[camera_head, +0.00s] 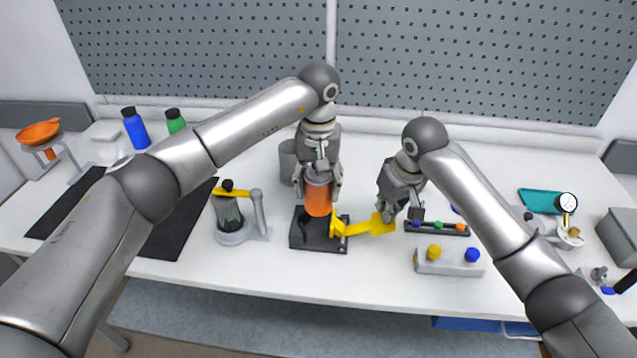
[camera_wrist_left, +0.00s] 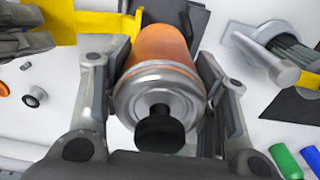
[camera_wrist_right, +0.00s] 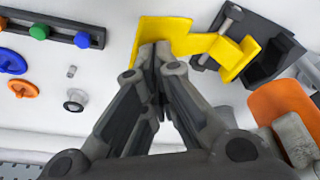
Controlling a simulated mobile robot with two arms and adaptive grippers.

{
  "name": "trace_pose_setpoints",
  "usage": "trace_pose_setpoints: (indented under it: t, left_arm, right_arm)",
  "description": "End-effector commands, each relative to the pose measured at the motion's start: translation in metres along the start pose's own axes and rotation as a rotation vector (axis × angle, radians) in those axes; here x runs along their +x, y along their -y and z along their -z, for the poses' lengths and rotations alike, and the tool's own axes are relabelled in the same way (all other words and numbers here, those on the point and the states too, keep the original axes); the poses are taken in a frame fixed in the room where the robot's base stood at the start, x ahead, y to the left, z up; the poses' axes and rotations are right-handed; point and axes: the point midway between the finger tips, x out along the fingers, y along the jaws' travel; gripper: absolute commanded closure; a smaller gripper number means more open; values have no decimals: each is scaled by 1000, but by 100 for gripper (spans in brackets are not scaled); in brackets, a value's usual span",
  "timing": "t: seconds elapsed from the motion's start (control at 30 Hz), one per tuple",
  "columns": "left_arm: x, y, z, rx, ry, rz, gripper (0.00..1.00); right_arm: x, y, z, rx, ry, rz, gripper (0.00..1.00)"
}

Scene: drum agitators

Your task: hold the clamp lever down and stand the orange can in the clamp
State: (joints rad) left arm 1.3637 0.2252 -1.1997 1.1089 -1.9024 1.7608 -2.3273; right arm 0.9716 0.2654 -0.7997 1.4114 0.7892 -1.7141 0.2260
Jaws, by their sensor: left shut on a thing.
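The orange can (camera_head: 318,199) is upright in my left gripper (camera_head: 319,184), just over the dark clamp (camera_head: 312,240). In the left wrist view, the can (camera_wrist_left: 165,45) shows its silver end and black knob between the two fingers. I cannot tell whether its bottom touches the clamp. The yellow clamp lever (camera_head: 370,228) sticks out to the right of the clamp. My right gripper (camera_head: 389,216) has its fingertips together at the lever's wide outer end. In the right wrist view, the fingertips (camera_wrist_right: 154,48) overlap the lever (camera_wrist_right: 185,38); firm contact is hard to judge.
A grey cup (camera_head: 288,160) stands behind the clamp. A jar stand with a yellow arm (camera_head: 232,225) is at left. A dark strip with coloured knobs (camera_head: 437,228) and a block with yellow and blue knobs (camera_head: 448,264) are at right. The table front is clear.

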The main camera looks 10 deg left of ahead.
Motion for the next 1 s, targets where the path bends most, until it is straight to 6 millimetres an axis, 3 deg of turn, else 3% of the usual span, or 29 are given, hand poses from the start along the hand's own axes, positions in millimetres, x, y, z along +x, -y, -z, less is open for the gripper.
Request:
trace_pose_setpoints:
  t: [1.0]
  left_arm:
    - [0,0,0,0,-1,-1,76]
  right_arm:
    - [36,0,-10,0,2,1,100]
